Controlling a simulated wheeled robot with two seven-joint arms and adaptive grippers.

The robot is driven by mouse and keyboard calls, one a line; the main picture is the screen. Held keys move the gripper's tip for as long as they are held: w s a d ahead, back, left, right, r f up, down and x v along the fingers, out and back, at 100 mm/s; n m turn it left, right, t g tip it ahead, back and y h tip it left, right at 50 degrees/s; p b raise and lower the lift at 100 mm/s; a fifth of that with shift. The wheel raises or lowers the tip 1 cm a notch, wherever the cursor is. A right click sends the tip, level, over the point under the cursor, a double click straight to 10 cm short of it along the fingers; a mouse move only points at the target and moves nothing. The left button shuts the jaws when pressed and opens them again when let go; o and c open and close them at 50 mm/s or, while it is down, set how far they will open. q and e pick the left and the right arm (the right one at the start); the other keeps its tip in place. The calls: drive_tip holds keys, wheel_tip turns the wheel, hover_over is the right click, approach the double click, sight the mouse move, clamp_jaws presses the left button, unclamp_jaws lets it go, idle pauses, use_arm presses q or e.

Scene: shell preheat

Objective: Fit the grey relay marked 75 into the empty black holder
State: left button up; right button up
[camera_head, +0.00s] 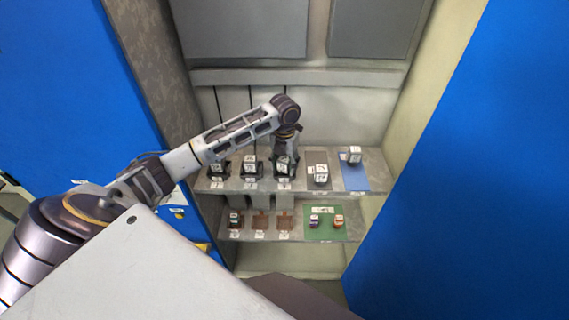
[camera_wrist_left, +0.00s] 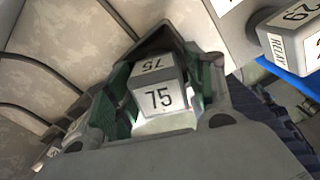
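The grey relay marked 75 (camera_wrist_left: 160,97) sits between the fingers of my left gripper (camera_wrist_left: 166,85) in the left wrist view, its number facing the camera. The fingers look closed against its two sides. In the head view my left gripper (camera_head: 284,152) points down over the rightmost of three black holders (camera_head: 284,180) on the upper shelf. The relay's lower end is hidden, so I cannot tell how deep it sits in the holder. The left (camera_head: 218,177) and middle (camera_head: 251,177) black holders carry white-topped relays. My right gripper is not in view.
On the upper shelf, one relay (camera_head: 318,173) stands on a dark mat and another (camera_head: 354,155) by a blue mat (camera_head: 355,181). The lower shelf holds small brown holders (camera_head: 261,223) and a green mat (camera_head: 325,233) with small parts. Blue doors (camera_head: 460,190) flank the cabinet.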

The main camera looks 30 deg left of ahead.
sight(284, 159)
use_arm(q)
drive_tip(key=shift+r, duration=0.1)
idle(0.3)
wheel_tip(284, 159, up, 12)
drive_tip(key=b, duration=0.2)
drive_tip(key=shift+r, duration=0.2)
idle(0.5)
drive_tip(key=shift+s, duration=0.1)
idle(0.7)
